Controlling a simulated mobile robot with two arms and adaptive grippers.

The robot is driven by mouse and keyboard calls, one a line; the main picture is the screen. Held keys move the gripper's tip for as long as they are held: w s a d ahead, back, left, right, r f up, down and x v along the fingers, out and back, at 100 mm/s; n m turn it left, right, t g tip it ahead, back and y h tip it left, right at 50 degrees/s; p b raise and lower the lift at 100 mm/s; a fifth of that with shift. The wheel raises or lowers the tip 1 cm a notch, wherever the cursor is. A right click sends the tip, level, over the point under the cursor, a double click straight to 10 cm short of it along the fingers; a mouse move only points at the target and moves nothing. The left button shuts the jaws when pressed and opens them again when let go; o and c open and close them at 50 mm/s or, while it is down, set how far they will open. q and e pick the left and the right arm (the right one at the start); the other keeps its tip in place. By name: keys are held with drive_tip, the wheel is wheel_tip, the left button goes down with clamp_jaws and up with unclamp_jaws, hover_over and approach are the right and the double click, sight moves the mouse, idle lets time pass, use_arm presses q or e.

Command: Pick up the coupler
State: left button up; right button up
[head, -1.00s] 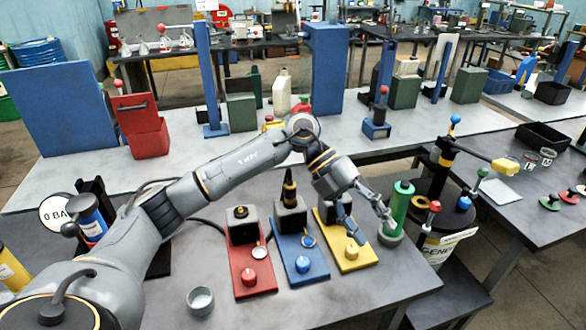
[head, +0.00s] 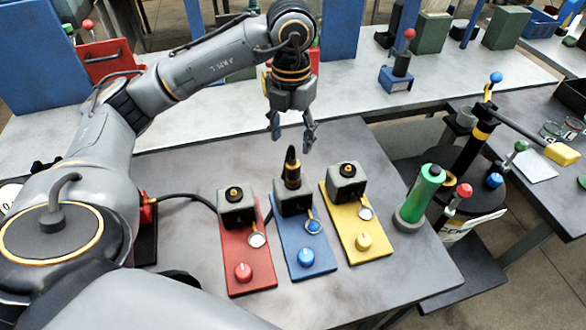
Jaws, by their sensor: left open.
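The coupler seems to be the upright black piece with a gold band (head: 291,168), standing on the dark block of the blue plate (head: 318,268). A black hose (head: 188,197) runs in from the left behind the blocks; where it ends is hidden. My left gripper (head: 292,136) is open and empty, pointing down. In the picture its fingertips are just above the top of the coupler, with a small gap and no contact visible. My right gripper is not in view.
A red plate (head: 232,262) and a yellow plate (head: 352,220), each with a block, knob and gauge, flank the blue plate. A green cylinder (head: 420,192) stands in a grey base at right. A black post with a lever (head: 470,150) rises beyond the table's right edge.

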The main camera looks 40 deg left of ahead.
sight(293, 157)
use_arm(q)
drive_tip(key=shift+w+a+f, duration=0.15)
drive_tip(key=shift+f, duration=0.95)
drive_tip(key=shift+f+p, duration=0.35)
drive_tip(key=shift+p, duration=0.25)
drive_tip(key=f, duration=0.1)
drive_tip(key=f+p, duration=0.1)
drive_tip(key=f, duration=0.1)
drive_tip(key=shift+d+f, duration=0.25)
drive_tip(key=shift+f, duration=0.4)
clamp_jaws()
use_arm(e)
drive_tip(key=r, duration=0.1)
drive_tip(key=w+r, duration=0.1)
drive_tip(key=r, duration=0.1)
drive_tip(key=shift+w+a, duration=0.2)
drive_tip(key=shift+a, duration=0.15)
